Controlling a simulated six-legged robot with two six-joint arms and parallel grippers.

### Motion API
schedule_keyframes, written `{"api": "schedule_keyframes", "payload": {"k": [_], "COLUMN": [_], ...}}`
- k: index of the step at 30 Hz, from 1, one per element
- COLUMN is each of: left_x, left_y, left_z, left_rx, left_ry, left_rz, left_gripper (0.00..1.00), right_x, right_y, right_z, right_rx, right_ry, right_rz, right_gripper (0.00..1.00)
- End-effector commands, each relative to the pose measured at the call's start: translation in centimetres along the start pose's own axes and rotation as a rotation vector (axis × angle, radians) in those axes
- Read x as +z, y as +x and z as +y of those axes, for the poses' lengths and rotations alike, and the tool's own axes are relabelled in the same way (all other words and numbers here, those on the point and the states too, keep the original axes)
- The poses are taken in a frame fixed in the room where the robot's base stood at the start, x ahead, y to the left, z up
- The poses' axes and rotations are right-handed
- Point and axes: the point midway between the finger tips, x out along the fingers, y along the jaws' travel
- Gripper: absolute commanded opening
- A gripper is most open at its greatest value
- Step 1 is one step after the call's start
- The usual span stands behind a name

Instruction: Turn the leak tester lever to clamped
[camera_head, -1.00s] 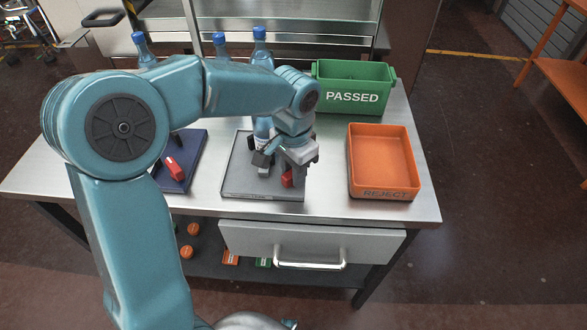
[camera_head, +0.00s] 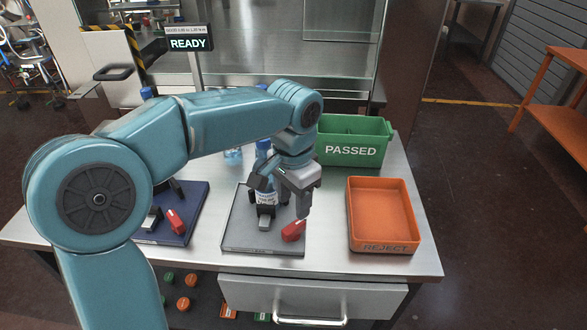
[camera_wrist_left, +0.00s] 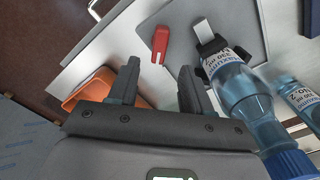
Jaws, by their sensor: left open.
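A grey plate (camera_head: 236,239) on the bench carries a red lever (camera_head: 293,231) near its right front corner. A blue-capped bottle (camera_head: 266,194) stands on it beside a black holder with a grey tab (camera_head: 264,222). I cannot read a name on this plate. My left gripper (camera_head: 287,197) is open and empty, just above and behind the red lever, apart from it. In the left wrist view, the lever (camera_wrist_left: 160,43) lies beyond the gap between the open fingers (camera_wrist_left: 160,78), and the bottle (camera_wrist_left: 240,90) is to the right. My right gripper is not seen.
A dark blue plate (camera_head: 192,226) with another red lever (camera_head: 175,221) is at left, partly behind my arm. A green PASSED bin (camera_head: 350,150) and an orange REJECT tray (camera_head: 383,214) stand at right. A READY sign (camera_head: 188,43) is at the back.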

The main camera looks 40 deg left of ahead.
Motion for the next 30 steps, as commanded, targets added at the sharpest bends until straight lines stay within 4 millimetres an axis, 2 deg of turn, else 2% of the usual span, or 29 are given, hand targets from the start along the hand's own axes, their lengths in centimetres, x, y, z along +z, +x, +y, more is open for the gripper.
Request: {"api": "schedule_keyframes", "payload": {"k": [1, 3, 6, 10, 15, 30], "left_x": [-0.1, -0.1, -0.1, -0.1, 0.0, 0.0], "left_y": [-1.7, -3.4, -5.4, -7.1, -7.9, -7.9], "left_z": [0.0, 0.0, 0.0, 0.0, 0.0, 0.0], "left_rx": [-0.001, -0.001, -0.001, -0.001, -0.001, -0.001], "left_ry": [0.001, 0.000, 0.001, 0.001, 0.002, 0.001], "left_rz": [0.005, 0.005, 0.004, 0.002, 0.001, 0.001], "left_gripper": [0.49, 0.49, 0.49, 0.49, 0.49, 0.49], "right_x": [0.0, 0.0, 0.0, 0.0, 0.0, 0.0], "right_y": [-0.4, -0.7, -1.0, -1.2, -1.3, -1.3], "right_z": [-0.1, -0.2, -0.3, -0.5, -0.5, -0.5], "right_rx": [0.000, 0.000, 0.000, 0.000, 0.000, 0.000], "right_ry": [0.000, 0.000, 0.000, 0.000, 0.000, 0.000], "right_rz": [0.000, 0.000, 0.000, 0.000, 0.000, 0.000], "right_gripper": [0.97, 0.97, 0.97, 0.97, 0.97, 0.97]}}
